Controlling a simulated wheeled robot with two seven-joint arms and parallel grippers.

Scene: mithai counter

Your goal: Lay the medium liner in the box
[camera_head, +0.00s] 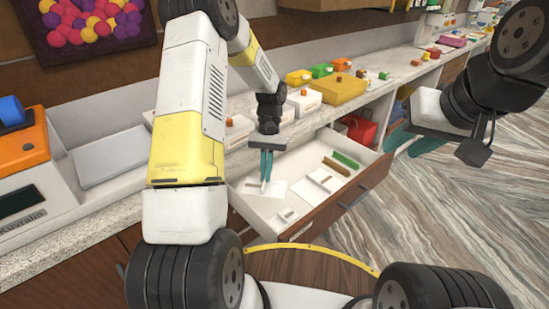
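The open drawer (364,179) holds several flat white liners. One white liner (278,188) lies under my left gripper, another (319,182) lies to its right, and a smaller one (286,217) lies nearer the front left corner. I cannot tell for sure which is the medium one. My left gripper (266,178) points down into the drawer, its teal fingers close together. A white sliver shows at the fingertips; whether they grip it is unclear. My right gripper (408,147) is open and empty, right of the drawer. A white box (304,103) sits on the counter behind the drawer.
A green bar (346,160) and a brown bar (336,167) lie in the drawer's back right. A yellow box (339,89) and several small coloured boxes stand along the counter. An orange scale (24,146) stands at far left. The floor right of the drawer is clear.

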